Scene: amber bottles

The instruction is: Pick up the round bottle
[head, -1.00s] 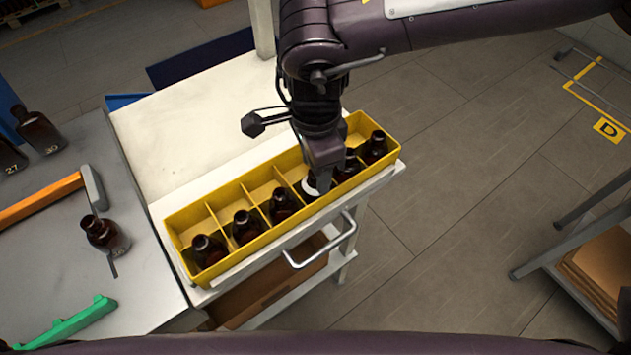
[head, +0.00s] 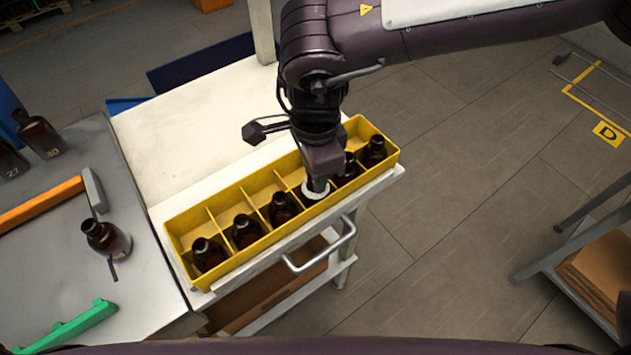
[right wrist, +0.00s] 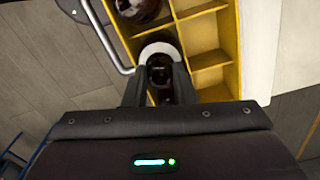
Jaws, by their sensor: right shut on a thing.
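My right gripper (head: 318,184) reaches straight down into the yellow crate (head: 226,206). It is shut on the neck of an amber bottle with a pale round shoulder or collar (head: 313,194), taken as the round bottle, in the compartment third from the right end. In the right wrist view the fingers (right wrist: 160,90) stand on both sides of the dark neck (right wrist: 160,72), with the pale collar (right wrist: 161,48) behind it. The bottle's body is hidden by the gripper and crate. It still sits in its compartment. My left gripper is out of view.
Other dark amber bottles (head: 282,208) stand in neighbouring compartments on both sides. The crate sits on a white cart (head: 186,128) with a handle (head: 335,250). A grey table (head: 45,268) at left holds another bottle (head: 105,238), an orange bar (head: 40,203) and a green piece (head: 75,325).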

